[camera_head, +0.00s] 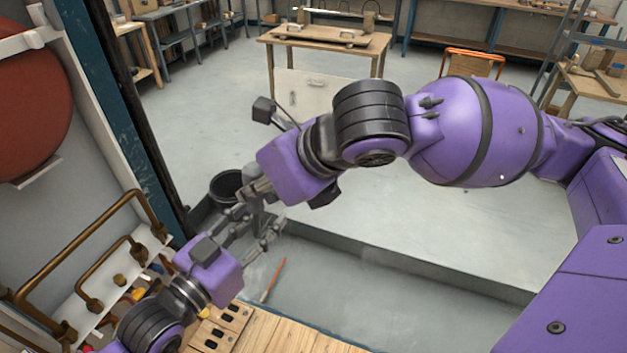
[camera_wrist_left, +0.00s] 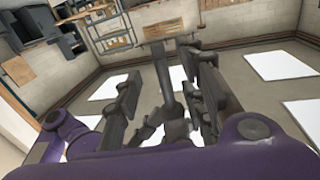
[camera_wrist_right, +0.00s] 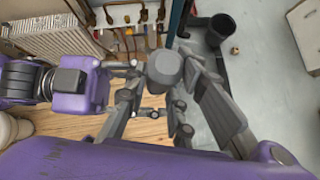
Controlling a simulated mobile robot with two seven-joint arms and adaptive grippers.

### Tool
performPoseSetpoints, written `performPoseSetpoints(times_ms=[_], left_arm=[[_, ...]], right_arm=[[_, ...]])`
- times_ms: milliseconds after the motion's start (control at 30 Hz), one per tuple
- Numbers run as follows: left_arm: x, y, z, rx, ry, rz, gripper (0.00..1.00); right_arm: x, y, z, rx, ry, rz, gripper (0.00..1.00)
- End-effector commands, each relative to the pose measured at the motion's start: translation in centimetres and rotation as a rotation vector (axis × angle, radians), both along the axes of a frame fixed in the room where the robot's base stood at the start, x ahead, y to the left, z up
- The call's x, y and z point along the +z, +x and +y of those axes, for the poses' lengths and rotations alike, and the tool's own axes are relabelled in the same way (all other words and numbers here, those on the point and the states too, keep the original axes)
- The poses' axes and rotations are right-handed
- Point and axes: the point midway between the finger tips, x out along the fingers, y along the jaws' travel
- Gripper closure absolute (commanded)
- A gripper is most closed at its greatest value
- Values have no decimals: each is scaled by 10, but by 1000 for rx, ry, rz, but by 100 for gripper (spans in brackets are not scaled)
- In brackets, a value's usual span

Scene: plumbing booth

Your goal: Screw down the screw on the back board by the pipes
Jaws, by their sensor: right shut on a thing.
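My right gripper (camera_head: 258,198) reaches in from the right and meets my left gripper (camera_head: 252,228) near the bench's far edge. The right gripper is shut on a grey tool with a thick round end (camera_wrist_right: 165,68). My left gripper's fingers are spread, one on each side of a grey rod-like part (camera_wrist_left: 165,80); I cannot tell whether they touch it. Brass pipes (camera_head: 78,246) run along a white back board (camera_head: 72,303) at the left. I cannot make out the screw; small brass and coloured fittings there are partly hidden by my left arm.
A wooden bench top (camera_head: 275,332) lies at the bottom. A black bucket (camera_head: 228,184) stands on the floor beyond the grippers. A thin orange-and-grey stick (camera_head: 272,280) lies right of the left gripper. A blue post (camera_head: 150,150) and red disc (camera_head: 35,95) are at the left.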

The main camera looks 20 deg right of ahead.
Motion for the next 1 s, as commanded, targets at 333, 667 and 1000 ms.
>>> performPoseSetpoints(times_ms=[333,667,1000], left_arm=[[0,2,-2,0,1,-1,67],[1,0,-3,-4,-2,-2,100],[2,-1,-4,-4,-4,-3,100]], right_arm=[[2,1,1,1,1,-4,100],[3,2,1,0,3,-8,100],[3,2,1,1,3,-9,55]])
